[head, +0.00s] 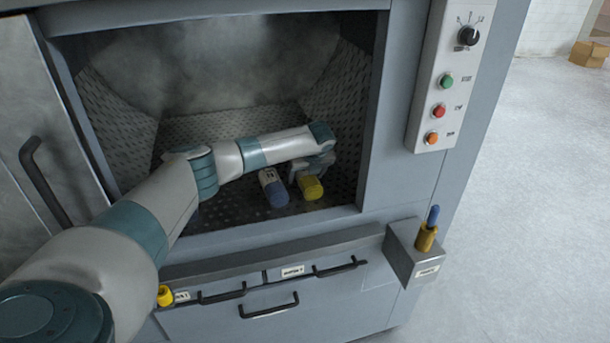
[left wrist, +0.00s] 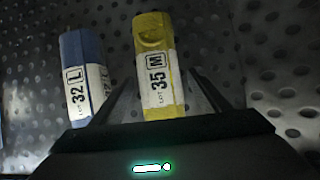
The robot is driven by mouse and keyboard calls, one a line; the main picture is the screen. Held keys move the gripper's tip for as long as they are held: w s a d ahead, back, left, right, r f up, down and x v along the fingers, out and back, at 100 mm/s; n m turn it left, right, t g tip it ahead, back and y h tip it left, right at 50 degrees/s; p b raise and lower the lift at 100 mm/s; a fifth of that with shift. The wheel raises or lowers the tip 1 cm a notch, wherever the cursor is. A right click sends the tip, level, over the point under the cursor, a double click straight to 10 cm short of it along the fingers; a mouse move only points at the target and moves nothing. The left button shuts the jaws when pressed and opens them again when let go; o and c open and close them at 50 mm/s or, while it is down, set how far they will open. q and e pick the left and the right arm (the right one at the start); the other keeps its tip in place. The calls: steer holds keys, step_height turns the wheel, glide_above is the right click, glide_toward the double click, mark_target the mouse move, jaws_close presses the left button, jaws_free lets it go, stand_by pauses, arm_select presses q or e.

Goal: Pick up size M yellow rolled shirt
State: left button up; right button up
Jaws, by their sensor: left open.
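The yellow rolled shirt (head: 312,189) lies on the perforated floor inside the washer in the head view. In the left wrist view the yellow roll (left wrist: 153,45) has a white label reading "35 M". My left gripper (head: 308,178) reaches into the chamber over it. The gripper is open, with one finger on each side of the yellow roll in the left wrist view (left wrist: 157,92). Whether the fingers touch it I cannot tell. My right gripper is in neither view.
A blue roll (head: 273,189) labelled "32 L" lies just left of the yellow one; it also shows in the left wrist view (left wrist: 80,60). The washer's side wall (head: 345,100) and front sill (head: 280,226) bound the space. The open door (head: 45,120) stands at left.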

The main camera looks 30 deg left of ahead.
arm_select(q)
steer(key=c, duration=1.3)
steer(key=shift+r, duration=0.2)
step_height(320, 180, up, 9)
steer(key=b, duration=0.3)
steer(key=shift+f+b, duration=0.1)
steer(key=shift+b, duration=0.25)
steer(key=shift+r, duration=0.45)
